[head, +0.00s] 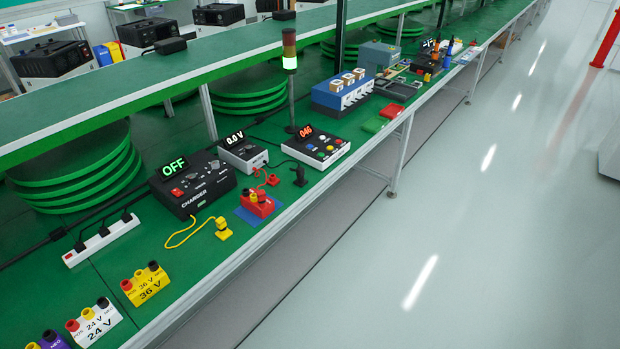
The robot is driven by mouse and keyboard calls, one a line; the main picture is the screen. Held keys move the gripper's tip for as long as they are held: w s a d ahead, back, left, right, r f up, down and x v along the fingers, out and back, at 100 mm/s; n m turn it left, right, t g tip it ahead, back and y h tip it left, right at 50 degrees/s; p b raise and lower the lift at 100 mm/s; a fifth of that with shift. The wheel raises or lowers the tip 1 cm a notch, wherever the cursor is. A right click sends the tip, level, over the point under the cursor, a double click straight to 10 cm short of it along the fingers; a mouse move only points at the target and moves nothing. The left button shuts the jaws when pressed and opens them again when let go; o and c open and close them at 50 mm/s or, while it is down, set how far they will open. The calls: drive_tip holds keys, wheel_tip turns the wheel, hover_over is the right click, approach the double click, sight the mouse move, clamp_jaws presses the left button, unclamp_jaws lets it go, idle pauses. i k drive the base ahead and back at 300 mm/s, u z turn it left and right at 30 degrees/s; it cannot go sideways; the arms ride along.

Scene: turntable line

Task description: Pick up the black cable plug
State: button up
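The plug stands in front of the button box with the red "046" display (317,148) and close to the bench's front edge. Nothing is seen holding it. My gripper is not in view.
A red plug (271,179) and red battery block (257,203) lie left of the black plug. A charger reading "OFF" (192,184), a yellow plug (223,230) and a signal lamp post (290,75) stand nearby. The aisle floor (470,190) is clear.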

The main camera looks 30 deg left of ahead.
sight(300, 172)
drive_tip(key=z, duration=1.45)
drive_tip(key=k, duration=0.15)
drive_tip(key=u, duration=4.05)
drive_tip(key=i, duration=0.5)
drive_tip(key=u, duration=0.1)
